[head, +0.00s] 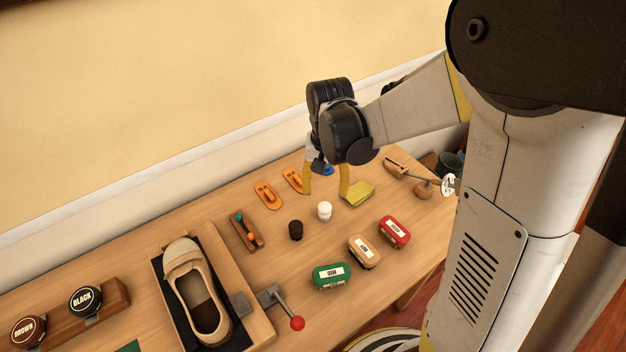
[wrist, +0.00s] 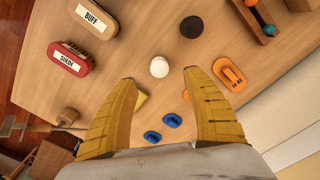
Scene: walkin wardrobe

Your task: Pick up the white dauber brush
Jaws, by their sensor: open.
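The white dauber brush (head: 324,211) is a small white upright piece on the wooden table, beside a black dauber (head: 296,230). In the wrist view the white dauber (wrist: 159,67) shows as a round top just beyond the gap between my fingertips. My gripper (head: 326,192) has yellow fingers spread apart and empty, above the table and behind the white dauber in the head view. In the wrist view my gripper (wrist: 160,78) does not visibly touch the dauber. The black dauber (wrist: 191,27) lies further up to the right there.
Green (head: 331,275), tan (head: 364,251) and red (head: 394,231) brushes stand in front. Orange pieces (head: 267,195), a yellow cloth (head: 358,194) and a wooden holder (head: 246,231) are near. A shoe (head: 196,294) and red-knobbed lever (head: 297,323) are left. Blue pieces (wrist: 172,120) lie under my gripper.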

